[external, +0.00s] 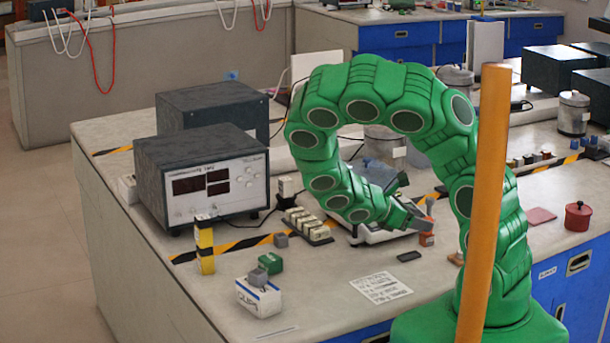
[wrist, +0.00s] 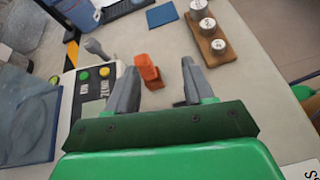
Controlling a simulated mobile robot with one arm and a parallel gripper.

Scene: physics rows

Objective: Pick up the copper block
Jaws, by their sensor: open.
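The copper block (wrist: 147,68) is a small orange-brown piece on the pale bench top in the wrist view. It appears between the fingers of my gripper (wrist: 158,72), nearer the left finger. My gripper is open and empty, pointing toward it; whether a finger touches it I cannot tell. In the external view my gripper (external: 416,209) is low over the bench, at the end of my curled green arm. A small orange-brown piece (external: 426,239), apparently the copper block, shows just below the gripper, partly hidden by a finger.
A scale-like device with yellow and green buttons (wrist: 94,80) stands close left of my gripper. A wooden holder (wrist: 210,42) with metal weights and a blue square (wrist: 162,15) lie beyond. A black slab (external: 409,256) and paper sheet (external: 381,287) lie on the bench in front.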

